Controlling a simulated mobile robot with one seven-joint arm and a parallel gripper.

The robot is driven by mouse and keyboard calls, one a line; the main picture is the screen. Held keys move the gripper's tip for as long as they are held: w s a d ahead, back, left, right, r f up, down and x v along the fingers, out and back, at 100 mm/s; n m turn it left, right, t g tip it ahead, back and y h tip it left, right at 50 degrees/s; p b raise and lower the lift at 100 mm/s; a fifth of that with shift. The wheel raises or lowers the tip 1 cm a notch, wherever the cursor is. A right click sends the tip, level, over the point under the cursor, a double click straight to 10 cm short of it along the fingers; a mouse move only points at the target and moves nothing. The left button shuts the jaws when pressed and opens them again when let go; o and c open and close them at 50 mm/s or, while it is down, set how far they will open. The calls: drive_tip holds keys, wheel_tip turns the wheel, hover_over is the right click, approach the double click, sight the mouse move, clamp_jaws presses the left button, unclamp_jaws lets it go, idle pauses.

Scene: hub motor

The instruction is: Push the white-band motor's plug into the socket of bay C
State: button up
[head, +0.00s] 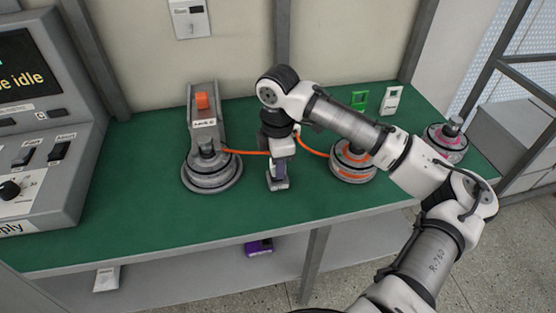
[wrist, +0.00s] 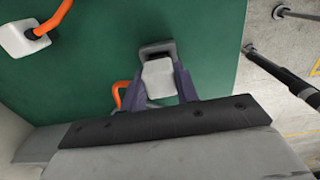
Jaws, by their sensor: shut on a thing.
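A motor (head: 210,170) with grey-white rings and no coloured band sits at left in the head view, in front of a grey stand (head: 205,128). The stand's small label seems to end in C. An orange cable (head: 245,152) runs from this motor toward my gripper (head: 278,183). My gripper points down above the green bench and is shut on a pale block, seemingly the plug (wrist: 158,78), between its fingers in the wrist view. Orange cable shows beside the left finger there. I cannot pick out the socket clearly, nor tell whether the plug touches anything.
An orange-banded motor (head: 352,162) and a pink-banded motor (head: 446,136) stand to the right on the green bench (head: 130,190). A green holder (head: 360,100) and a white one (head: 392,100) stand behind. Another white block (wrist: 24,40) with orange cable shows in the wrist view.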

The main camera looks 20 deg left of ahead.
drive_tip(key=shift+f+p, duration=0.8)
drive_tip(key=shift+p, duration=0.05)
idle(4.1)
drive_tip(key=o, duration=1.2)
drive_tip(key=shift+r, duration=0.1)
wheel_tip(320, 180, up, 14)
drive_tip(key=shift+f+b, duration=0.15)
drive_tip(key=shift+b, duration=0.15)
